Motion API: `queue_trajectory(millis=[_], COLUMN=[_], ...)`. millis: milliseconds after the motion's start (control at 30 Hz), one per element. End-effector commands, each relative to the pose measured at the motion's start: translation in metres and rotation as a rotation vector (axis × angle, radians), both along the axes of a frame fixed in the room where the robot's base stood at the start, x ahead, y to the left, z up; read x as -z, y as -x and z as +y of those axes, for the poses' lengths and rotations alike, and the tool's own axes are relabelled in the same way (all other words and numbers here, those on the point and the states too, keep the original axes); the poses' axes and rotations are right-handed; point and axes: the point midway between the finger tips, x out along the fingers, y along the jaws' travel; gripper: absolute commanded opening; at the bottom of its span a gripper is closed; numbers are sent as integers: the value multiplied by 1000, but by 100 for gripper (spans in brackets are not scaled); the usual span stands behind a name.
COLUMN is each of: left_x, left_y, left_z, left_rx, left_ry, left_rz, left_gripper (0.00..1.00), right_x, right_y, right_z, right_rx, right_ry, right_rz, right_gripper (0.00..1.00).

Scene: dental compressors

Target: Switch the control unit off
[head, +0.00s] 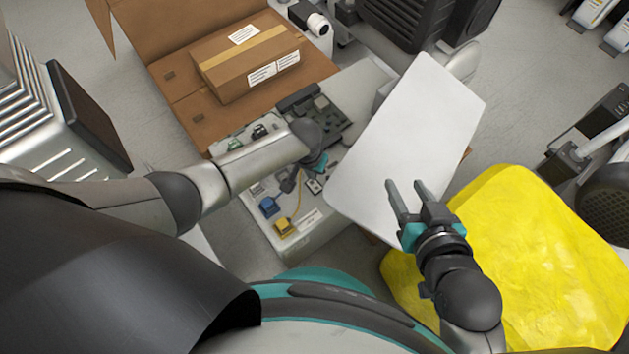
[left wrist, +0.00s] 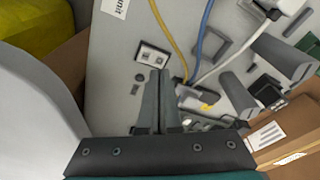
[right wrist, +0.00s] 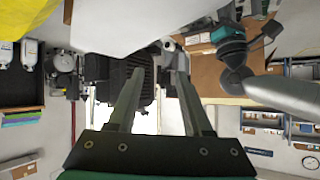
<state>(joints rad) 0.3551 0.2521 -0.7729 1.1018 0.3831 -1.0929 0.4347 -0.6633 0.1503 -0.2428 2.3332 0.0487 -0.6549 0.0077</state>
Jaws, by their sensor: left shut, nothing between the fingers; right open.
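The control unit (head: 308,232) is an open grey-white box with cables, connectors and a dark circuit board inside. A small white switch plate with dark rockers (left wrist: 152,56) is on its inner panel in the left wrist view; it also shows small in the head view (head: 313,186). My left gripper (left wrist: 160,74) is shut and empty, its fingertips at the lower edge of the switch plate; I cannot tell whether they touch it. In the head view my left wrist hides most of its fingers. My right gripper (head: 406,185) is open and empty, over the white lid-like panel (head: 425,115).
A cardboard box (head: 250,65) lies in a larger open carton behind the unit. A yellow bag-like object (head: 545,260) is at the right. Dark machines stand at the back and left. Yellow, blue and white cables (left wrist: 203,35) run close to my left fingers.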

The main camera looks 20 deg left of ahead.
Motion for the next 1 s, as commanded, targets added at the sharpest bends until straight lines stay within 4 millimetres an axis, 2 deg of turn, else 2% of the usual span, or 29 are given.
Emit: queue_trajectory(millis=[367,733,1000], left_x=[-12,-23,-37], left_y=[0,0,0], left_z=[0,0,0], left_rx=[-1,-1,-2], left_ry=[1,1,1], left_rz=[0,1,1], left_gripper=[0,0,0], right_x=[2,-1,16], right_y=[12,33,44], right_z=[-25,-52,-63], right_rx=[25,58,74], right_ry=[100,184,224], right_rz=[186,374,494], right_gripper=[50,50,50])
